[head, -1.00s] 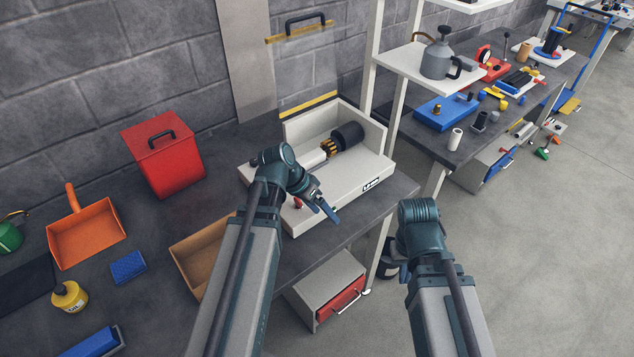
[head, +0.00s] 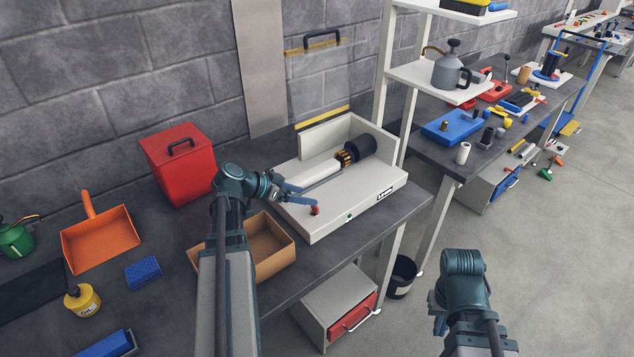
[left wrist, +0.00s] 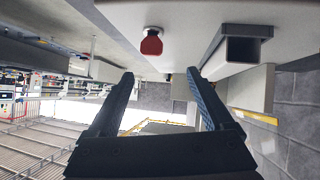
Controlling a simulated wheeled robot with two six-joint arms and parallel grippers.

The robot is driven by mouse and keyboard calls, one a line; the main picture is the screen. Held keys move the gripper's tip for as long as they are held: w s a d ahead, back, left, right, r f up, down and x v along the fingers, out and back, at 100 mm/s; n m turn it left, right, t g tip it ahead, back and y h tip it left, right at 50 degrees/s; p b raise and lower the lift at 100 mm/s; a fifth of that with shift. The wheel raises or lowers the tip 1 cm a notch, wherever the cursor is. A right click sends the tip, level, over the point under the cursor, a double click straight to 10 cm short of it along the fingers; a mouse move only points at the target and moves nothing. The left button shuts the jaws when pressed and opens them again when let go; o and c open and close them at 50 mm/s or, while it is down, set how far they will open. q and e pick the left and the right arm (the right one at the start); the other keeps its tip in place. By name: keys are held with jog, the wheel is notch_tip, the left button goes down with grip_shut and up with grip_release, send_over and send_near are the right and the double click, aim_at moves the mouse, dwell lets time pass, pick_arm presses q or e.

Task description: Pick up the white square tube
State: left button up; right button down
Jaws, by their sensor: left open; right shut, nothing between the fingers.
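The white square tube (head: 318,172) lies on the white feed machine (head: 365,200), its far end at the brass-coloured jaws of a black chuck (head: 361,148). In the left wrist view its hollow square end (left wrist: 241,50) faces the camera at the upper right. My left gripper (head: 300,194) is open and empty, beside the near end of the tube and apart from it. Its two fingers (left wrist: 163,92) show in the left wrist view with nothing between them. My right arm (head: 463,275) is at the lower right, off the bench; its fingers are hidden.
A red knob (head: 314,210) stands on the machine near my left fingers, and shows in the left wrist view (left wrist: 152,43). A cardboard box (head: 284,263) sits close below my left wrist. A red bin (head: 178,165) stands behind. A drawer unit (head: 318,312) is under the bench.

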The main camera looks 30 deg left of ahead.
pick_arm(q)
jog(key=s+a+r+t+y+b, duration=0.1)
jog(key=s+a+r+t+b, duration=0.15)
jog(key=a, duration=0.85)
jog(key=b, duration=0.2)
send_near(305, 175)
jog(key=shift+w+d+f+t, duration=0.25)
jog(key=shift+w+f, duration=0.05)
jog(key=shift+f, duration=0.25)
jog(key=shift+w+d+f+t, duration=0.2)
jog(key=shift+w+d+f, duration=0.1)
jog(key=shift+f, duration=0.25)
jog(key=shift+r+b+x, duration=0.15)
jog(key=shift+b+x, duration=0.3)
jog(key=shift+x, duration=1.1)
jog(key=shift+r+b+x, duration=0.15)
jog(key=shift+b+x, duration=0.3)
jog(key=shift+x, duration=1.1)
jog(key=shift+w, duration=0.1)
grip_shut()
jog(key=shift+r, duration=0.1)
